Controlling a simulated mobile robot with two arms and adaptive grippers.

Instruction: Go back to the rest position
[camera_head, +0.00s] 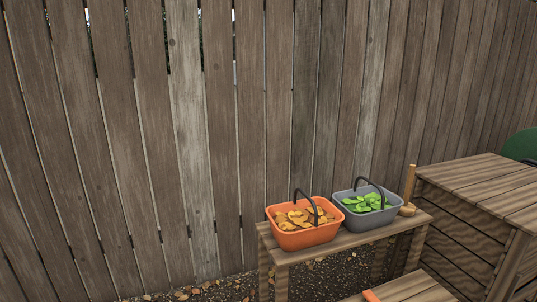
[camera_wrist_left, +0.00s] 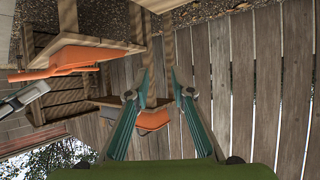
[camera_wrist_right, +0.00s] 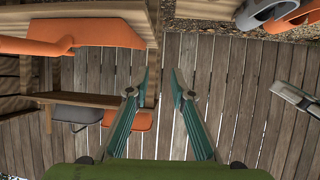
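Neither gripper shows in the head view. My left gripper (camera_wrist_left: 162,92) is open and empty in the left wrist view, its two teal fingers apart. My right gripper (camera_wrist_right: 159,82) is open and empty in the right wrist view, with bare fence behind the gap. In the head view an orange basket (camera_head: 307,237) with yellow-brown leaves and a grey basket (camera_head: 365,221) with green leaves stand upright side by side, dark handles raised. Both grippers are apart from the baskets.
The baskets stand on a wooden bench (camera_head: 350,243) along a plank fence (camera_head: 190,130). A larger slatted wooden bed (camera_head: 470,225) stands at the right. A lower wooden surface (camera_head: 410,290) with an orange object (camera_head: 370,296) is at the bottom edge. Gravel with fallen leaves lies at the fence foot.

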